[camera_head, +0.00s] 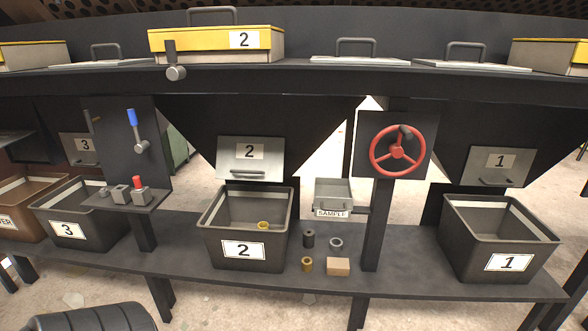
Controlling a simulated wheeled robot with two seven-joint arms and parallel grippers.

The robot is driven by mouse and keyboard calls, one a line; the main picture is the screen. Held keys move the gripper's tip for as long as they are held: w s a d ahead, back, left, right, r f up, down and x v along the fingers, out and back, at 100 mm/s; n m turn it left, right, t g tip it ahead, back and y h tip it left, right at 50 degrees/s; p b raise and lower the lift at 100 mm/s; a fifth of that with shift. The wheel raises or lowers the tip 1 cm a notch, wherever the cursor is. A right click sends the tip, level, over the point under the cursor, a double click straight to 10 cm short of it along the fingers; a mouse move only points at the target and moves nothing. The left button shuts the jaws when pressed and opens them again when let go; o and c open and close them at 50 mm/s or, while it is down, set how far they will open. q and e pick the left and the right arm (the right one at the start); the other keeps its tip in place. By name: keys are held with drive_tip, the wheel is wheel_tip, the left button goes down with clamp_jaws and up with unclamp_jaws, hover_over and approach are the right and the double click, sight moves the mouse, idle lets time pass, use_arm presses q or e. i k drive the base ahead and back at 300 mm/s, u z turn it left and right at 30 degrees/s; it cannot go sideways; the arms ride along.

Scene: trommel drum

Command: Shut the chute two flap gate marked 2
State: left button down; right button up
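The flap gate marked 2 (250,155) is a pale grey metal plate with a number label and a bar handle along its lower edge. It sits at the mouth of the dark middle chute (215,115), above the black bin marked 2 (218,250). It looks brighter and wider than the flap gate marked 1 (480,163) and seems tilted outward, with a dark gap under it. How far it stands from the chute mouth is hard to tell from this angle. Neither of my grippers is in view.
A red handwheel (373,157) stands right of the chute on a post. A sample tray (333,192) and small loose parts are near bin 2. A lever with a blue grip (133,118) and a control shelf (105,202) are at left. Bin 1 (470,250) is at right.

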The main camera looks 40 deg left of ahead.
sight(256, 159)
drive_tip(key=z, duration=0.05)
drive_tip(key=i, duration=0.9)
drive_tip(key=u, duration=0.9)
drive_tip(key=i, duration=0.45)
drive_tip(key=u, duration=0.35)
